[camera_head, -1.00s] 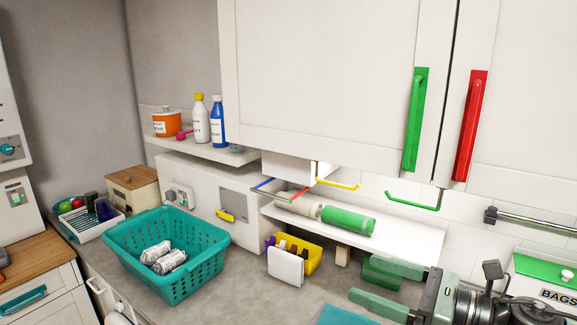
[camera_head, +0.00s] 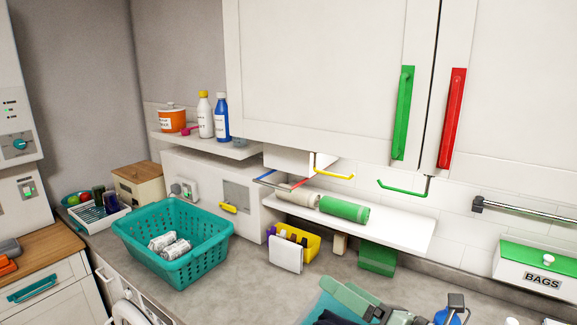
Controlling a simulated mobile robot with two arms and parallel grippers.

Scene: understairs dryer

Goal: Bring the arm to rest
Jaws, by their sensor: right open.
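My right gripper (camera_head: 343,300) shows at the bottom of the head view, right of centre. Its green fingers are apart and hold nothing that I can see. It is low over the front of the counter, above a teal item (camera_head: 312,307) with dark cloth (camera_head: 335,318) by it. The rest of my right arm is mostly cut off by the lower edge. My left gripper is not in view.
A teal basket (camera_head: 200,262) with two pale rolls stands on the counter (camera_head: 240,290). A shelf (camera_head: 400,232) carries a green roll (camera_head: 344,209). A yellow caddy (camera_head: 305,240), a green block (camera_head: 377,258) and a BAGS box (camera_head: 540,268) stand nearby. Cupboards hang above.

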